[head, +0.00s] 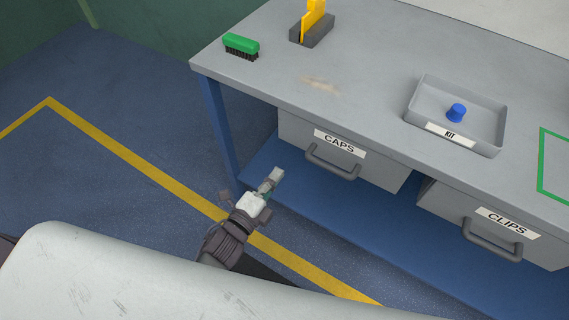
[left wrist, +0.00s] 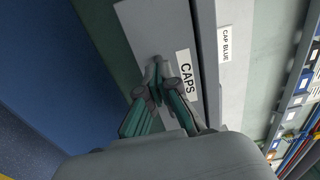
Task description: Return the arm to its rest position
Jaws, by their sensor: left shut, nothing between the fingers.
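My left gripper (head: 272,180) is shut and empty, in front of the workbench and left of the CAPS drawer (head: 372,168). In the head view it is apart from that drawer's handle (head: 332,163). In the left wrist view the closed fingers (left wrist: 158,85) point toward the drawer front with its CAPS label (left wrist: 186,76). My right gripper is in neither view.
The grey workbench (head: 365,83) holds a green brush (head: 241,42), a dark block with a yellow piece (head: 312,28), and a KIT tray (head: 485,119) with a blue cap (head: 456,112). The CLIPS drawer (head: 445,207) is at right. Open floor (head: 120,115) lies left.

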